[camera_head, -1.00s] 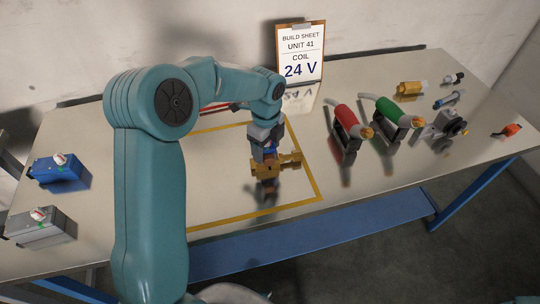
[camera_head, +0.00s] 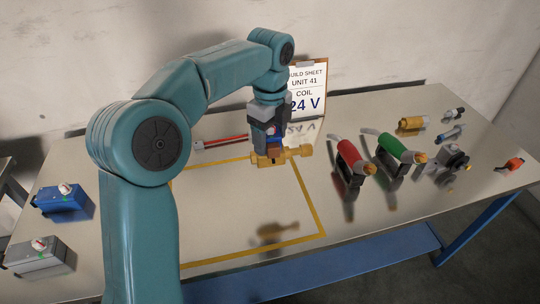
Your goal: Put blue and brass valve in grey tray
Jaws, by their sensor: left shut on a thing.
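My left gripper (camera_head: 269,128) is shut on the blue and brass valve (camera_head: 281,156) and holds it above the shiny table. The valve's brass body shows below the fingers, with its round brass ends to left and right. Its blue upper part is mostly hidden between the fingers. Its reflection shows on the table top below it, inside the yellow outline. I cannot make out a grey tray in this view. My right gripper is not in view.
A blue box (camera_head: 64,201) and a grey box (camera_head: 40,256) sit at the table's left. Red-handled (camera_head: 350,158) and green-handled (camera_head: 400,150) tools stand right of the valve, with several small fittings beyond. A clipboard (camera_head: 308,92) stands behind. The yellow-outlined area is mostly clear.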

